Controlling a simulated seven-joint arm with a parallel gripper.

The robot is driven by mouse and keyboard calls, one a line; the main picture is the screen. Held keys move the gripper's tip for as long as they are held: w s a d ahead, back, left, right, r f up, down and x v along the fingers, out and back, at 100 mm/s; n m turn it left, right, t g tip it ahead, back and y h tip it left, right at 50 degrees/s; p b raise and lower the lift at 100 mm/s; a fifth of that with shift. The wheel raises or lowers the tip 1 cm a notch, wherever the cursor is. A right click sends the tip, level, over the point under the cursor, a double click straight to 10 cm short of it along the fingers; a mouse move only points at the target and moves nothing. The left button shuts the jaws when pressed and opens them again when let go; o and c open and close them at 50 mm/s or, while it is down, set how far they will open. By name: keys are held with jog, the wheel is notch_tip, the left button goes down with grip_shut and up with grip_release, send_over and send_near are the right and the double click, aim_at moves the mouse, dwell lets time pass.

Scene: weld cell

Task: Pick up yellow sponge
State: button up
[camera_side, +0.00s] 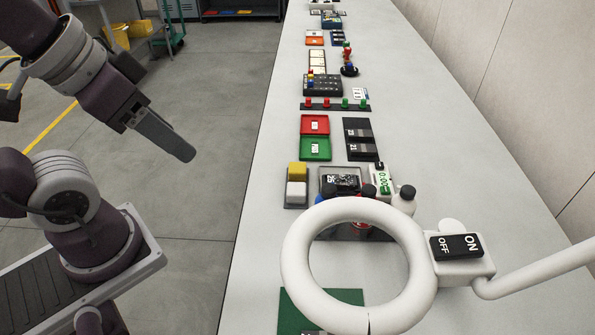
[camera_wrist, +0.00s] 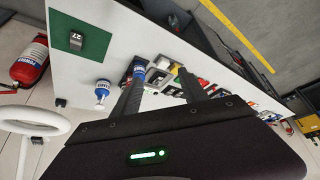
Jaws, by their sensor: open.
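The yellow sponge (camera_side: 297,171) is a small yellow block at the far end of a dark tray (camera_side: 288,204) on the long light table, in the side view. A white block (camera_side: 296,190) lies beside it on the same tray. My gripper (camera_side: 184,152) is in the air left of the table, well apart from the sponge, seen edge-on. In the wrist view my gripper (camera_wrist: 160,76) shows two dark fingers spread apart with nothing held. A small yellow patch (camera_wrist: 176,69) near the right fingertip may be the sponge, partly hidden.
A white ring with an ON/OFF switch (camera_side: 457,246) on an arm stands over the near table. Bottles (camera_side: 403,200) stand right of the tray. Red (camera_side: 315,125) and green (camera_side: 315,148) trays lie beyond. A wall runs along the right; open floor is left.

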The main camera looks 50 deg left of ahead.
jog(key=m+g, duration=0.5)
jog(key=m, duration=0.4)
send_over(295, 167)
jog(key=s, duration=0.1)
notch_tip(295, 167, down, 17)
jog(key=shift+r, duration=0.1)
jog(key=shift+g, duration=0.3)
jog(key=f, duration=0.6)
jog(key=w+f, duration=0.1)
jog(key=f, duration=0.2)
jog(key=shift+w+f, duration=0.1)
jog(key=shift+f, duration=0.05)
jog(key=c, duration=1.1)
notch_tip(295, 167, up, 10)
